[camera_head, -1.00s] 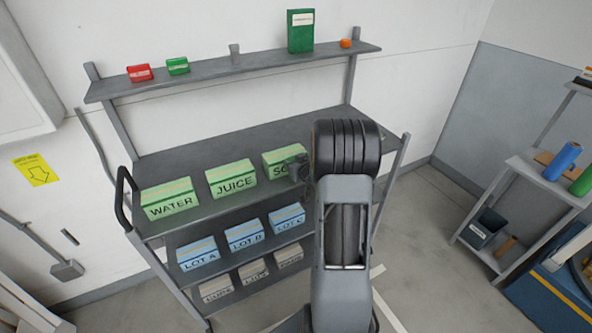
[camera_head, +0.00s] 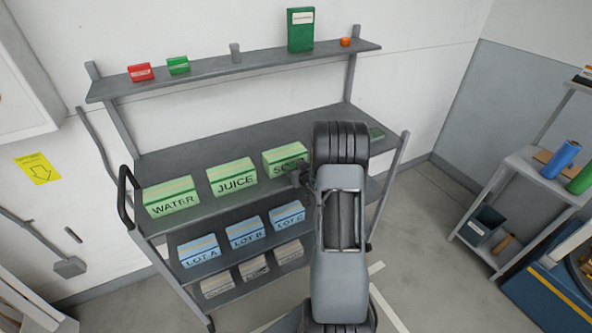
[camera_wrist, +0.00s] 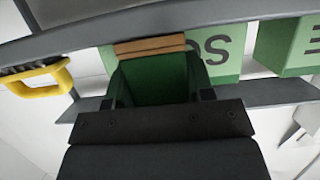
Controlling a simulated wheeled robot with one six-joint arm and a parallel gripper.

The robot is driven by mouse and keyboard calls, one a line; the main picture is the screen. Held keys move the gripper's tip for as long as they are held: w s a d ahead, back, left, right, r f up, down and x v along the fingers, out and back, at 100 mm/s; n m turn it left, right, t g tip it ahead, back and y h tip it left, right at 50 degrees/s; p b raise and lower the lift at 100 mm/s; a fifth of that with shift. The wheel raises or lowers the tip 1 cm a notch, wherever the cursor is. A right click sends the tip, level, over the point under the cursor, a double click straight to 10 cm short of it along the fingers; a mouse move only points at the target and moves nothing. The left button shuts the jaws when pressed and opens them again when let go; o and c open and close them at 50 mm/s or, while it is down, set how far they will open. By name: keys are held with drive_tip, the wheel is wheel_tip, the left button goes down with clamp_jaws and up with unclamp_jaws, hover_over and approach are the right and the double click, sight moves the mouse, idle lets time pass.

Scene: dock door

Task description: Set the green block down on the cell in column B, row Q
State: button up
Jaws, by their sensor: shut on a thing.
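In the wrist view a dark green block (camera_wrist: 155,82) with a brown strip across its far end is between the jaws of my gripper (camera_wrist: 155,100), which is shut on it. The black gripper body covers the block's near end. In the head view my own arm hides the jaws and the block. The light green box (camera_head: 284,159) marked SO… stands on the bench just left of my arm. It also shows upside down beyond the block in the wrist view (camera_wrist: 222,60). No grid with columns and rows can be made out.
WATER (camera_head: 170,197) and JUICE (camera_head: 232,177) boxes stand on the bench (camera_head: 215,140). Blue LOT boxes (camera_head: 246,234) and grey boxes fill lower shelves. The upper shelf (camera_head: 215,75) holds small items. A dark green patch (camera_head: 376,134) shows at the bench's right end.

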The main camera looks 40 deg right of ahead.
drive_tip(key=o, duration=1)
drive_tip(key=shift+f, duration=0.1)
